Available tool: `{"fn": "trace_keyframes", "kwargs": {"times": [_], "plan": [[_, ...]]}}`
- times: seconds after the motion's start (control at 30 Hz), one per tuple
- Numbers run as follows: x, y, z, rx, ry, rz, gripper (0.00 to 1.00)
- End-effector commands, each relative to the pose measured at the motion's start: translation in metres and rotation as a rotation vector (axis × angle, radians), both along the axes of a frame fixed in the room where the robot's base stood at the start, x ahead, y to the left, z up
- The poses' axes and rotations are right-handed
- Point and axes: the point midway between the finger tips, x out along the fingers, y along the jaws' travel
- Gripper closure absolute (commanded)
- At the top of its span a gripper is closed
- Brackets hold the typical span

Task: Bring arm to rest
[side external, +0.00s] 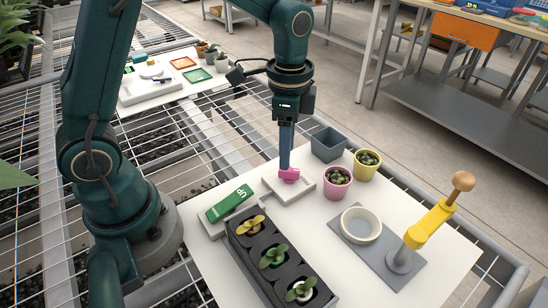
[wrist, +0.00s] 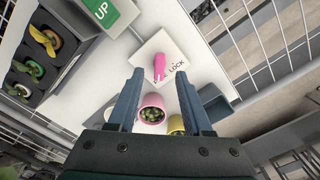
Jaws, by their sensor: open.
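My gripper (side external: 286,165) points straight down over the white board. In the wrist view its two fingers (wrist: 160,73) are spread apart with nothing held between them. A pink piece (side external: 289,175) sits on a small white plate (side external: 303,192) just below the fingertips. In the wrist view the pink piece (wrist: 159,66) lies between and ahead of the tips, beside partly hidden lettering that ends in "LOCK". Whether a finger touches it I cannot tell.
A green "UP" block (side external: 229,203) and a black tray (side external: 237,250) of seedlings stand to the left. A pink pot (side external: 337,185), yellow pot (side external: 366,170), blue-grey box (side external: 327,143), white bowl (side external: 361,226) and yellow-handled tool (side external: 428,224) stand to the right. Open air surrounds my arm above.

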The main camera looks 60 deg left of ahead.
Motion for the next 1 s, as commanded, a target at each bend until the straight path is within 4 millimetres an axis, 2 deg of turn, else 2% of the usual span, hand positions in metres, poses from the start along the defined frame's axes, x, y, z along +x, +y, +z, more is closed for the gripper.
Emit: {"fn": "trace_keyframes", "kwargs": {"times": [0.1,0.43,0.57,0.67,0.8,1.0], "plan": [[0.000,0.000,0.007,0.000,-0.001,0.000,0.50],[0.001,0.000,0.011,0.000,-0.010,0.000,0.50],[0.003,0.001,0.031,-0.002,-0.077,0.002,0.50],[-0.005,0.001,0.054,-0.003,-0.149,0.012,0.50],[-0.026,0.002,0.084,-0.013,-0.254,0.088,0.50],[-0.064,0.004,0.106,-0.053,-0.382,0.263,0.50]]}}
